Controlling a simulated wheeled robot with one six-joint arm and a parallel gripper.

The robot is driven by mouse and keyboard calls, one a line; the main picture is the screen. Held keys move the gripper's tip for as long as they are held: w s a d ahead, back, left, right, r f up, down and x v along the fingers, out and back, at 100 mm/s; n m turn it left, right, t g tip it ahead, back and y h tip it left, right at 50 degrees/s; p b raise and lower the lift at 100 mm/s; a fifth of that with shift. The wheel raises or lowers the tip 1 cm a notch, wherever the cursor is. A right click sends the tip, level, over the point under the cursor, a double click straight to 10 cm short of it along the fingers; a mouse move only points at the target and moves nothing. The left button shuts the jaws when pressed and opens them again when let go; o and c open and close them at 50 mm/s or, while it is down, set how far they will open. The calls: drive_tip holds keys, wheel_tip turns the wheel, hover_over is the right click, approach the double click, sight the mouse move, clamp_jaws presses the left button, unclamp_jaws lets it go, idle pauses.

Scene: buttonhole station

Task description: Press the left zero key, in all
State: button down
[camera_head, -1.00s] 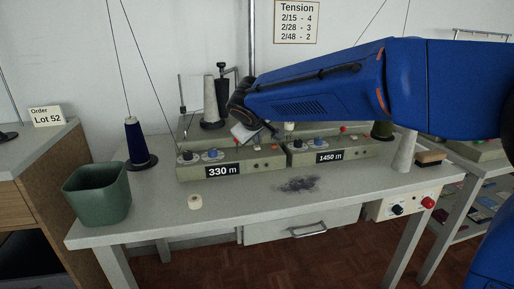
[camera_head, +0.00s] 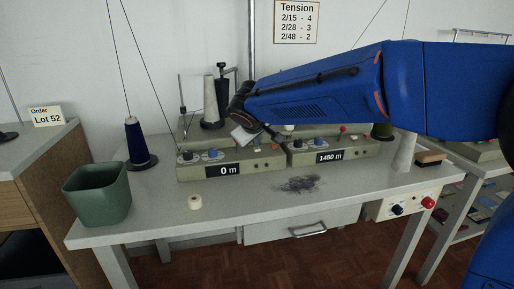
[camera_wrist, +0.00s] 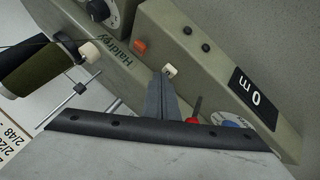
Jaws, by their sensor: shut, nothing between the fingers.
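The left counter box (camera_head: 200,172) stands on the table and its display (camera_head: 230,170) reads 0 m. The display also shows in the wrist view (camera_wrist: 251,97). A small white key (camera_wrist: 170,71), which looks like the left zero key, sits on this box right at my fingertips in the wrist view. My gripper (camera_wrist: 161,76) is shut and empty, pointing down at the box. I cannot tell whether its tips touch the key. In the head view my gripper (camera_head: 274,136) is small and partly hidden by my wrist.
The right counter box (camera_head: 365,150) reads 1450 m. An orange key (camera_wrist: 140,47) lies close to the white one. Thread cones (camera_head: 137,140) stand around. A green bin (camera_head: 98,195) is at the left. The table front holds a white roll (camera_head: 195,202) and grey lint (camera_head: 298,184).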

drive_tip(key=shift+r, duration=0.9)
wheel_tip(320, 180, up, 5)
idle(0.8)
idle(0.4)
